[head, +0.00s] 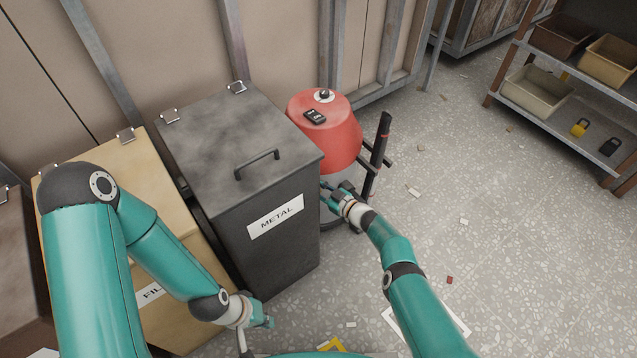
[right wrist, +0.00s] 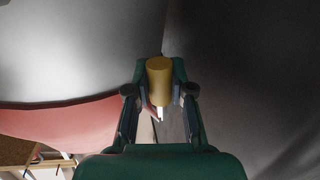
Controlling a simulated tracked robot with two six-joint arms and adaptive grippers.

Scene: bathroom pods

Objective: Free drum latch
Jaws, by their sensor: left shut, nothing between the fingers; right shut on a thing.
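The drum (head: 325,135) has a red top over a grey body and stands on the floor right of the metal bin. Its grey wall (right wrist: 70,50) and red part (right wrist: 75,122) fill the left of the right wrist view. My right gripper (head: 332,192) is low against the drum's near side. In the right wrist view the right gripper (right wrist: 158,95) is shut on a yellow cylindrical latch piece (right wrist: 158,70) with a pale tip. The latch is hidden by the gripper in the head view. My left gripper (head: 262,321) is shut and empty, low in front of the bins.
The dark metal bin (head: 225,130) stands close left of the drum and the right gripper. A tan bin (head: 165,200) is further left. A black upright post (head: 380,145) stands right of the drum. A shelf (head: 590,110) with trays is at right. Floor between is mostly clear.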

